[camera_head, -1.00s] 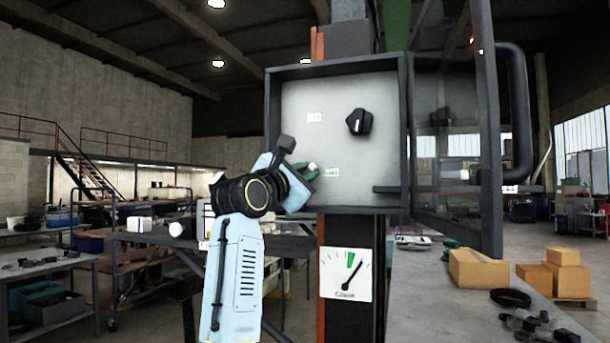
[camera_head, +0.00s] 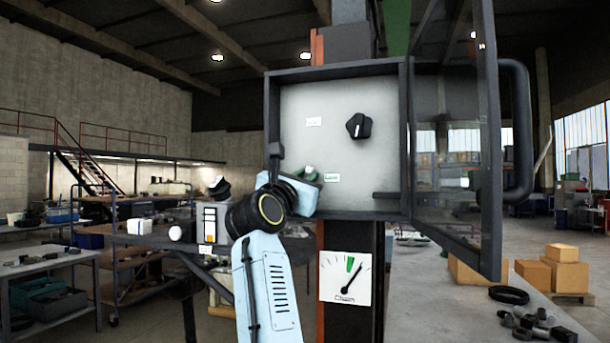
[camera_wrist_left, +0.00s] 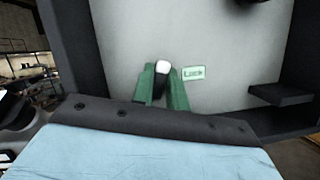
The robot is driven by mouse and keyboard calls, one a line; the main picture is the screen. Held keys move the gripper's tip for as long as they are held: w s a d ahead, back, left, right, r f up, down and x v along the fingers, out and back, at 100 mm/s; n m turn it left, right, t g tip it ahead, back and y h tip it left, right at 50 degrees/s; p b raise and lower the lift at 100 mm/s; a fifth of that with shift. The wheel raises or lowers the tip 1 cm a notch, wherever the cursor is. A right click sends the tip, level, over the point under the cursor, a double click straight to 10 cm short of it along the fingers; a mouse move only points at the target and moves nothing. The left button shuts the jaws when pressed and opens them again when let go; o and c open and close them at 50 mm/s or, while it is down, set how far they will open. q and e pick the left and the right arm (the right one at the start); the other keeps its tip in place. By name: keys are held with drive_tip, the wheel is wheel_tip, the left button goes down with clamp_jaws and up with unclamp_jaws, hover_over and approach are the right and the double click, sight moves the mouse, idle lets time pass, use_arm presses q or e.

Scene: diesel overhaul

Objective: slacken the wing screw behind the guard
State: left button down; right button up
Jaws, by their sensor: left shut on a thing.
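The guard (camera_head: 447,150) is a clear framed door with a dark handle, swung open at the right of a grey box (camera_head: 300,92). My left gripper (camera_head: 308,176) reaches into the box's lower left. In the left wrist view its green fingers (camera_wrist_left: 163,88) are shut on a small dark, white-tipped piece, which looks like the wing screw (camera_wrist_left: 161,68). It sits beside a green "Lock" label (camera_wrist_left: 194,73). The screw's shape is mostly hidden by the fingers. My right gripper is out of view.
A black knob (camera_head: 359,126) is on the panel's upper right. Cardboard boxes (camera_head: 562,264) and a black ring (camera_head: 510,295) lie at the lower right.

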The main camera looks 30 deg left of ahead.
use_arm(q)
drive_tip(key=shift+s+r, duration=0.2)
drive_tip(key=shift+r, duration=0.2)
drive_tip(key=shift+r+n+y+p, duration=0.1)
drive_tip(key=shift+n+y+p, duration=0.35)
drive_tip(key=shift+n, duration=0.35)
drive_tip(key=n+y, duration=0.1)
drive_tip(key=n, duration=0.2)
drive_tip(key=shift+d, duration=0.1)
drive_tip(key=shift+n+y, duration=0.75)
drive_tip(key=shift+n, duration=0.45)
